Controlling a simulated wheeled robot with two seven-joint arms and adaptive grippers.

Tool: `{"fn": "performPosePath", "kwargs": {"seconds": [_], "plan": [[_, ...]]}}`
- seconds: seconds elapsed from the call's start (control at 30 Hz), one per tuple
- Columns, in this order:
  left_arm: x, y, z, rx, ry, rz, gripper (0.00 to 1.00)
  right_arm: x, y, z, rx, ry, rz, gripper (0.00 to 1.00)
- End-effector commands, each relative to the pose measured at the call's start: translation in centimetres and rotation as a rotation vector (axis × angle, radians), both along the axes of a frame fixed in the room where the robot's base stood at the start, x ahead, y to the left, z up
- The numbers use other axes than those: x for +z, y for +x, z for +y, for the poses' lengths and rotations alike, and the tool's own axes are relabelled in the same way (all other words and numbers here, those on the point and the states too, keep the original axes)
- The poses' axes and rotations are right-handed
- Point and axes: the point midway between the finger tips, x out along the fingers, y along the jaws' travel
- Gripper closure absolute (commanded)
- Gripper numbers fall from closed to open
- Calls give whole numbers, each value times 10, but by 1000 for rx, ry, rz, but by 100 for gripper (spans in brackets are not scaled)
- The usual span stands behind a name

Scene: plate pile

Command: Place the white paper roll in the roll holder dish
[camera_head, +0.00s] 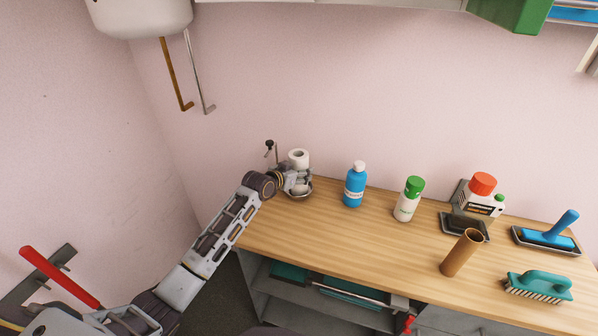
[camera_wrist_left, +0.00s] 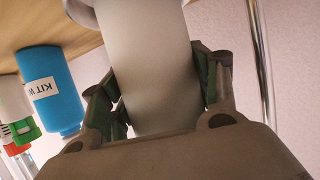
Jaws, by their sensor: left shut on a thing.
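The white paper roll (camera_head: 298,157) stands roughly upright at the far left corner of the wooden table. My left gripper (camera_head: 291,182) is shut on the roll from the side; in the left wrist view the roll (camera_wrist_left: 155,65) fills the space between its two fingers. The metal roll holder dish (camera_head: 302,196) lies under the roll, partly hidden by my gripper. Its rim also shows in the left wrist view (camera_wrist_left: 77,11), at the roll's lower end. Whether the roll rests fully on the dish, I cannot tell. My right gripper is out of view.
A blue bottle (camera_head: 355,187) stands to the right of the dish, then a green-capped bottle (camera_head: 407,203). A brown tube (camera_head: 461,253), brushes and a red-capped container (camera_head: 481,195) stand farther right. A thin chrome rod (camera_wrist_left: 265,65) rises beside the roll. The table's front left is clear.

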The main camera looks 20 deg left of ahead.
Motion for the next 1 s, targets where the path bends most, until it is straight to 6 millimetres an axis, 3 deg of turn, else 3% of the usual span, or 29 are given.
{"fn": "performPosePath", "kwargs": {"seconds": [0.33,0.37,0.5,1.0], "plan": [[-2,0,0,0,0,-1,66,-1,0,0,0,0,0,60],[-2,0,0,0,0,0,35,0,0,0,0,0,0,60],[-2,0,0,0,0,0,17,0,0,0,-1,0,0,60],[1,-1,0,0,1,-1,17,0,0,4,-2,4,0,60]]}}
